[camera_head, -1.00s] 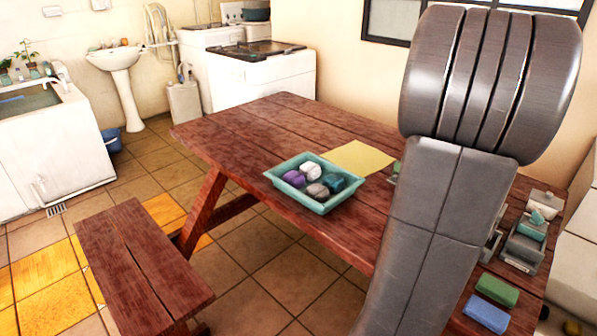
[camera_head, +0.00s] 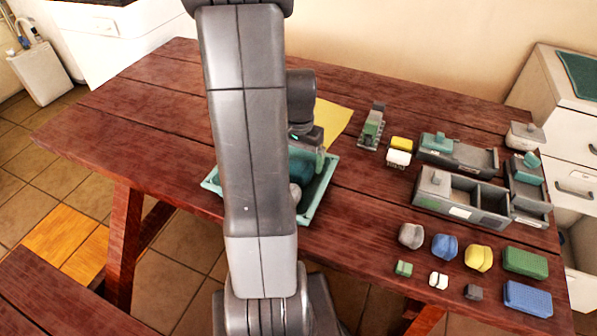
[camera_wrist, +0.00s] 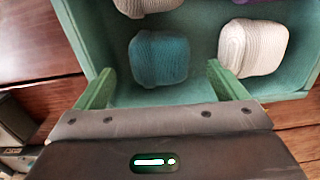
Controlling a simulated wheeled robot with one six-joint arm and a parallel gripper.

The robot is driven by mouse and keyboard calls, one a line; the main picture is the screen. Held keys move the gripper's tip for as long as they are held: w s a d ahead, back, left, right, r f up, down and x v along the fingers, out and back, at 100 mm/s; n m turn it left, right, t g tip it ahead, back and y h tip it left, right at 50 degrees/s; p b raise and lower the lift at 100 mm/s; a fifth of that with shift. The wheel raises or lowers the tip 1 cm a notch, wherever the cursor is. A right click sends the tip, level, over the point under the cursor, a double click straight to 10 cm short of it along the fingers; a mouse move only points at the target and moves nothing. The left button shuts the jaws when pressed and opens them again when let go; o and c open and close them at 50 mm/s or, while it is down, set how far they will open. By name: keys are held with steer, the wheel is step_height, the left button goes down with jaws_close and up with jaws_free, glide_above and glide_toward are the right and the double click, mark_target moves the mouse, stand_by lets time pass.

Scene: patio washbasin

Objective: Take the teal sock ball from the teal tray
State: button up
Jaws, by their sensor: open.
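The teal sock ball (camera_wrist: 159,58) lies in the teal tray (camera_wrist: 90,30) in the wrist view. My gripper (camera_wrist: 160,70) is open, with its green fingers apart on the left and right of the ball and a gap on each side. A white sock ball (camera_wrist: 253,47) lies to the right, a grey one (camera_wrist: 146,6) beyond, and a sliver of a purple one (camera_wrist: 238,1) at the top edge.
The tray stands on a wooden table (camera_head: 130,110) beside a yellow sheet (camera_head: 335,120). To the right are grey boxes (camera_head: 460,200), coloured sock balls such as a yellow one (camera_head: 479,258), and green (camera_head: 525,261) and blue (camera_head: 528,298) blocks. The table's left part is clear.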

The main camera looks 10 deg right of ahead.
mark_target(299, 165)
step_height(299, 165, down, 4)
steer(key=shift+f, duration=0.15)
steer(key=c, duration=1.1)
